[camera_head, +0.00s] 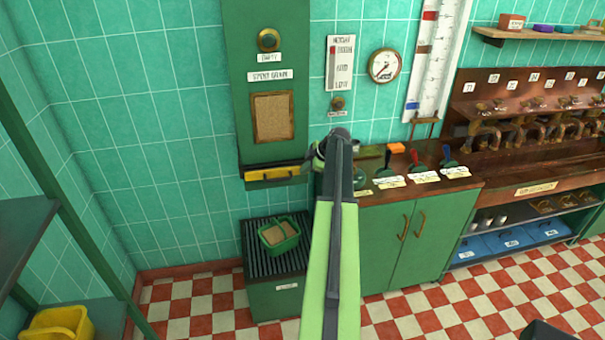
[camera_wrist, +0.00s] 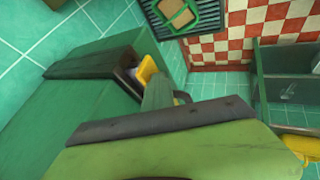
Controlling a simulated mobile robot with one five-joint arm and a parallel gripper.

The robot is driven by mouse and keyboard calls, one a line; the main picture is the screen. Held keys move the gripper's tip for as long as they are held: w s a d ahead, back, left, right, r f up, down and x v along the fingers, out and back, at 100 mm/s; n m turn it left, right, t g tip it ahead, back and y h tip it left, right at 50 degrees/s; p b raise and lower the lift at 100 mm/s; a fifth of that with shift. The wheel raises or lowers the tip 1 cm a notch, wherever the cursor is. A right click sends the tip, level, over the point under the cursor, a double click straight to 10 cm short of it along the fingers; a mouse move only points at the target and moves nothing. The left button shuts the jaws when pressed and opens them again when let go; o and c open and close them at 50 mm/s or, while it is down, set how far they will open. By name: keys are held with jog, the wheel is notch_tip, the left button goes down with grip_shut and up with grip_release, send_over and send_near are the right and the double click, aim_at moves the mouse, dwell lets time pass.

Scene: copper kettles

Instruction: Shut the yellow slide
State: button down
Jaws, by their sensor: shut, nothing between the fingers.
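The yellow slide (camera_head: 272,174) is a flat bar across the bottom of the green spent grain chute (camera_head: 236,90). Its right part reaches toward my gripper (camera_head: 318,160), which is just right of the chute's lower corner. In the wrist view, part of the yellow slide (camera_wrist: 147,70) shows at the dark-edged end of the chute, partly hidden behind my gripper (camera_wrist: 160,92). My gripper is shut and empty, close beside the slide; I cannot tell whether they touch. How far the slide stands out is hard to judge.
A green tub (camera_head: 279,234) of grain stands on a ribbed grate (camera_head: 256,262) below the chute. A green cabinet (camera_head: 385,245) with levers on its wooden top is to the right. A yellow bucket (camera_head: 58,324) and dark shelf (camera_head: 22,235) are at left.

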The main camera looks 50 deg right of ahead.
jog(key=shift+w+d+r, duration=0.1)
jog(key=shift+w+r, duration=0.05)
jog(key=shift+w, duration=0.05)
